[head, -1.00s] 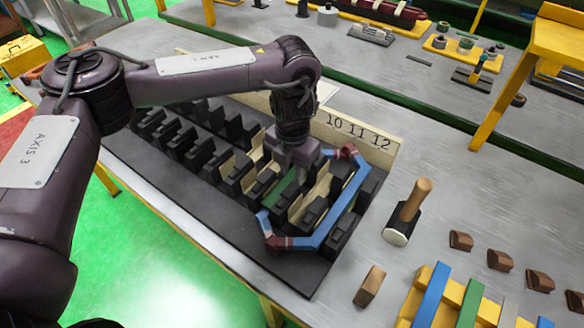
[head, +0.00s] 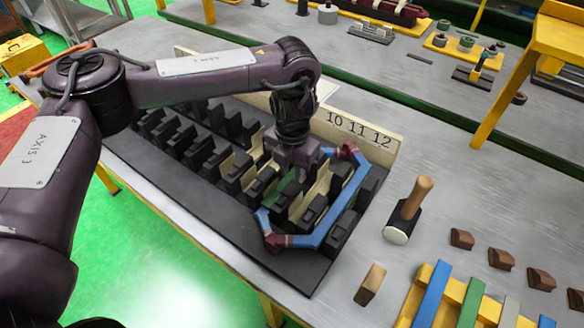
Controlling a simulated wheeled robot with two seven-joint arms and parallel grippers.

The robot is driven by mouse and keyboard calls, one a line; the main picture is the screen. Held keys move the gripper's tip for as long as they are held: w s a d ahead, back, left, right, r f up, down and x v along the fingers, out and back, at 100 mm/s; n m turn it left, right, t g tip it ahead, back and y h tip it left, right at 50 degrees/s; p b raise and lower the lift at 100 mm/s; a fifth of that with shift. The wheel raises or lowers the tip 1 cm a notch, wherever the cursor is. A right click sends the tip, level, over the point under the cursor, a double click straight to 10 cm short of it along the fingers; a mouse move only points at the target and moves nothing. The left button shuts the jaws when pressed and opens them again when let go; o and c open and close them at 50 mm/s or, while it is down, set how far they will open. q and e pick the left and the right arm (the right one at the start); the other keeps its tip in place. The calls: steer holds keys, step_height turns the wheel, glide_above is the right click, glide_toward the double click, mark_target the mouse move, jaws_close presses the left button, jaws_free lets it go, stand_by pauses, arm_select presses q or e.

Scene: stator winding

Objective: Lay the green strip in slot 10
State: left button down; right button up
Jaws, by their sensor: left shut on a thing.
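My left gripper (head: 289,170) points down over the right part of the black slotted stator block (head: 235,226). It is shut on the green strip (head: 283,193), whose visible part lies low between the black teeth, in line with the slots. The gripper hides the strip's far part, so I cannot tell whether it rests on the slot floor. The label board (head: 392,155) behind the block reads 10, 11 and 12. Cream liners show in the slots beside the strip. A blue coil (head: 345,212) with dark red ends spans the slots at the right. My right gripper is out of view.
A mallet (head: 410,208) stands head down right of the block, near a brown wedge (head: 370,284) and several more wedges. A yellow rack (head: 405,308) holds blue, green and grey strips at the lower right. Another bench with fixtures stands behind.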

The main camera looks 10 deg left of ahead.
mark_target(292, 177)
arm_select(q)
steer(key=c, duration=1.1)
jaws_free()
steer(key=shift+o, duration=0.2)
steer(key=shift+r, duration=0.1)
steer(key=shift+r+p, duration=0.65)
steer(key=shift+r, duration=0.05)
step_height(292, 177, up, 8)
steer(key=p, duration=0.7)
steer(key=shift+f, duration=0.25)
